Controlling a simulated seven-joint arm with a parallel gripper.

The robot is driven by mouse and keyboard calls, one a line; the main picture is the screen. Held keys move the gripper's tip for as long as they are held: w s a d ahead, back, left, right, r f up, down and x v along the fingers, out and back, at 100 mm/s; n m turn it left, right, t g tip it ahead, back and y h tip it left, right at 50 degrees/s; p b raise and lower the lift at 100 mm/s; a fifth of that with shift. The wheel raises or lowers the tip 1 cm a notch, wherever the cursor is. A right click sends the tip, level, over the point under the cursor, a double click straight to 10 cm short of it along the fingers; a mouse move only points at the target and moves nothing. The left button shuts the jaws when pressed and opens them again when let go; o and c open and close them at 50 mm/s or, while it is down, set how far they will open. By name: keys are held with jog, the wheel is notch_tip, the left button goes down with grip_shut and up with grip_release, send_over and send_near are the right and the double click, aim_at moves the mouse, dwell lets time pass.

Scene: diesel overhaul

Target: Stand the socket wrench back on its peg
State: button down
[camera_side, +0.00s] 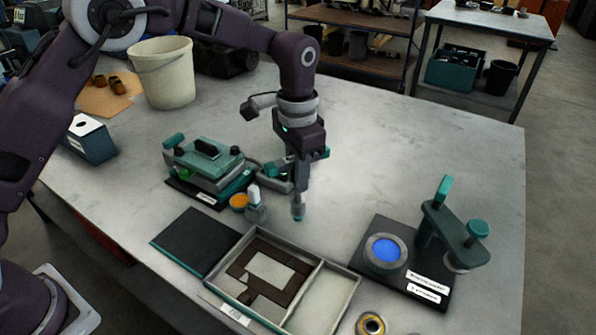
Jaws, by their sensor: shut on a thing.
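My gripper (299,185) points down above the middle of the table. I cannot pick out the peg with certainty. A small white-topped upright piece on a grey base (256,208) stands left of the held thing, apart from it.
A divided tray (318,264) with a dark frame-shaped part lies in front, beside a black mat (194,241). A green device (205,165) stands left. A green stand (452,235) and a blue-centred ring (385,252) are right. A bucket (163,75) stands behind. The table's right back is clear.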

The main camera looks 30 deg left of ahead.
jog(key=shift+f, duration=0.15)
jog(key=shift+f, duration=1)
jog(key=c, duration=0.7)
grip_release()
notch_tip(320, 180, up, 9)
jog(key=shift+f, duration=0.1)
